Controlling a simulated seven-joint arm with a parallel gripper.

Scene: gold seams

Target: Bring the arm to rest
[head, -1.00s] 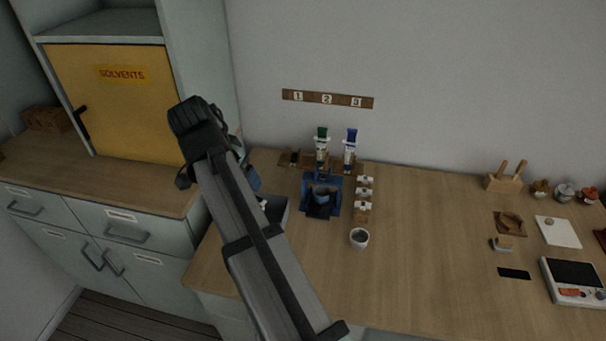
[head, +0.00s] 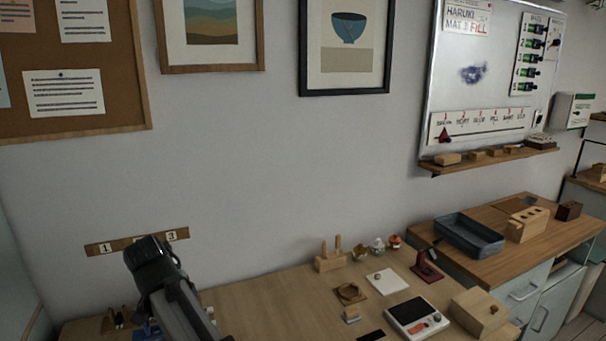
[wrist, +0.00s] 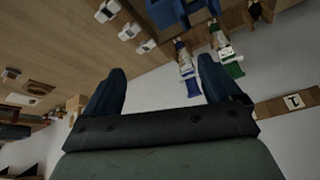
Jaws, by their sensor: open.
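My arm (head: 178,302) rises from the bottom left of the head view, in front of the wall and the left end of the bench. My gripper's fingers are hidden in that view. In the wrist view my gripper (wrist: 162,90) is open, its two dark fingers apart with nothing between them. Past the right finger, two tubes with a blue cap (wrist: 192,88) and a green cap (wrist: 233,70) show.
The bench holds a scale (head: 416,316), a white tile (head: 387,281) and a wooden block (head: 481,312). A numbered strip (head: 100,249) is on the wall beside my arm. A grey tray (head: 468,236) stands on the right counter. The wall space above my arm is free.

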